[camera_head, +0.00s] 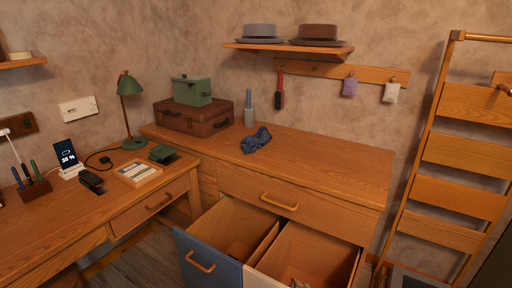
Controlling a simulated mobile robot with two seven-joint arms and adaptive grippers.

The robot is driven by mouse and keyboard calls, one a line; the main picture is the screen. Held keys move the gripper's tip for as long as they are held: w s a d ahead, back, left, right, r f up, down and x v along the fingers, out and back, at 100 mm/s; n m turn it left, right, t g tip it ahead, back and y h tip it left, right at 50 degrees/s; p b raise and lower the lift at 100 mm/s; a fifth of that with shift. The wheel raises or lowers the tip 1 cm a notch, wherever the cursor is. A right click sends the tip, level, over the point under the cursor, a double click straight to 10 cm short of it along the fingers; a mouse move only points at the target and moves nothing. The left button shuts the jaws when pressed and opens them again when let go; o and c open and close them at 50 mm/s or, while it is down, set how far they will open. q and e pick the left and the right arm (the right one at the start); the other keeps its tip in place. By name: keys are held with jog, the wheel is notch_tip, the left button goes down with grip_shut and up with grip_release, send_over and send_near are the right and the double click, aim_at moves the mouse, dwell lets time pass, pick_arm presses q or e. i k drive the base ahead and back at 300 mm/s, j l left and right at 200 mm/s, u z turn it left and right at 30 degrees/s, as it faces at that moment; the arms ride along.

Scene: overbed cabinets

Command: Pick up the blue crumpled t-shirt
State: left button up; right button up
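The blue crumpled t-shirt (256,140) lies in a small heap on the wooden dresser top (320,164), left of its middle. It is just in front of a grey cup-shaped holder. Neither of my grippers shows in the head view, so nothing is seen touching the t-shirt.
A brown suitcase (194,117) with a green box (192,90) on it stands on the dresser's left. Two open bins (223,240) stick out below the drawer. A desk (140,194) with a green lamp (129,87) is at left, a ladder rack (459,147) at right. The dresser's right half is clear.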

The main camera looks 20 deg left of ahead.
aim_at(250, 144)
jog(key=i+j, duration=0.1)
jog(key=j, duration=0.3)
jog(key=i+j+z, duration=0.1)
jog(key=j, duration=0.3)
jog(key=i+j, duration=0.1)
jog(key=j, duration=0.3)
jog(key=i+j+z, duration=0.1)
jog(key=j, duration=0.3)
